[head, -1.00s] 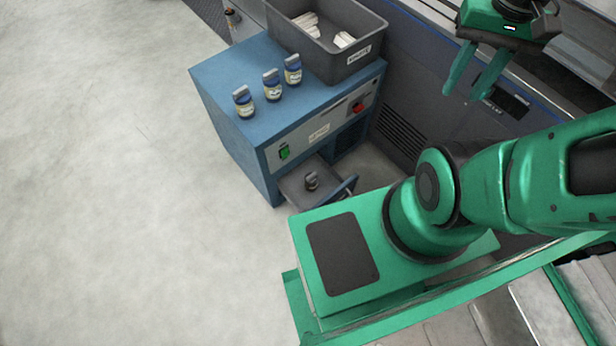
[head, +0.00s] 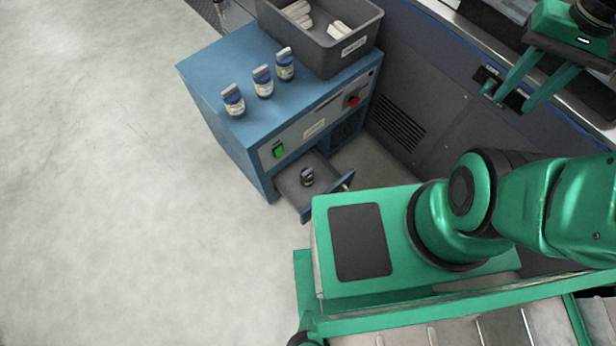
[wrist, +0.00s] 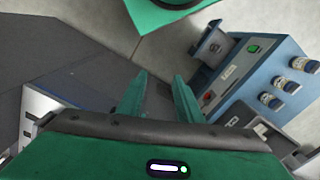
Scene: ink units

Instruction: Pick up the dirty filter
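No part is clearly marked as the dirty filter. A small dark cylinder with a pale band (head: 307,177) stands in the open drawer (head: 290,184) of the blue cabinet; it may be the filter. Three grey-capped cylinders with blue and cream labels stand in a row on the cabinet top (head: 205,70): left (head: 233,101), middle (head: 263,82) and right (head: 285,64). My gripper (head: 513,102) is open and empty, up at the right, well apart from the cabinet. In the wrist view its fingers (wrist: 160,76) are spread with nothing between them; the drawer (wrist: 213,45) shows beyond.
A grey bin (head: 355,47) with white pieces stands on the cabinet's back part. A dark machine panel (head: 440,90) stands behind. The floor at left is clear.

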